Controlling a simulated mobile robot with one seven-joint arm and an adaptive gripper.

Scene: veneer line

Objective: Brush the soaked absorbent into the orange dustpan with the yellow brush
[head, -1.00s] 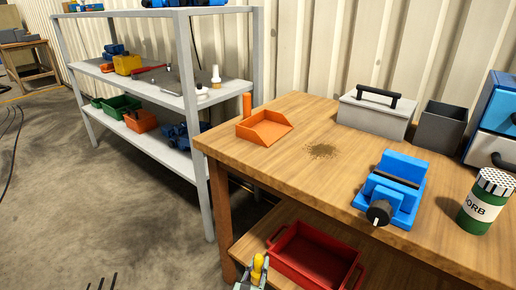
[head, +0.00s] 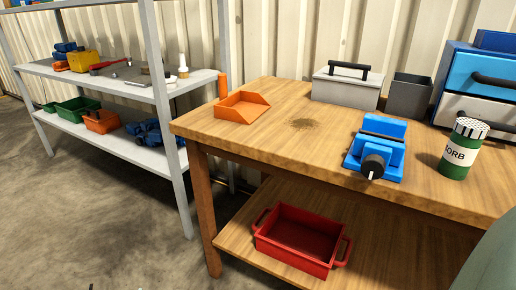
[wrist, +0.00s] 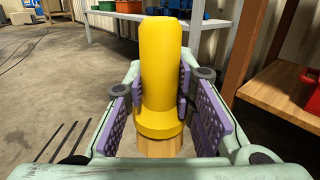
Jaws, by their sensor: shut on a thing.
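The soaked absorbent (head: 303,124) is a brown granular patch on the wooden bench top, left of the blue vise. The orange dustpan (head: 241,107) lies on the bench near its left end, with its upright orange handle (head: 223,87) behind it. The patch and the dustpan are apart. In the wrist view my gripper (wrist: 160,95) is shut on the yellow brush (wrist: 160,60), whose yellow handle stands between the purple pads. A wooden part shows below the handle; the bristles are hidden. My gripper is not in the current head view.
A blue vise (head: 376,152) and a green absorbent can (head: 463,148) stand on the bench (head: 250,145). A grey toolbox (head: 346,89), a grey bin (head: 405,93) and blue drawers stand behind. A red tray (head: 298,240) sits on the lower shelf. A grey rack (head: 160,95) stands left.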

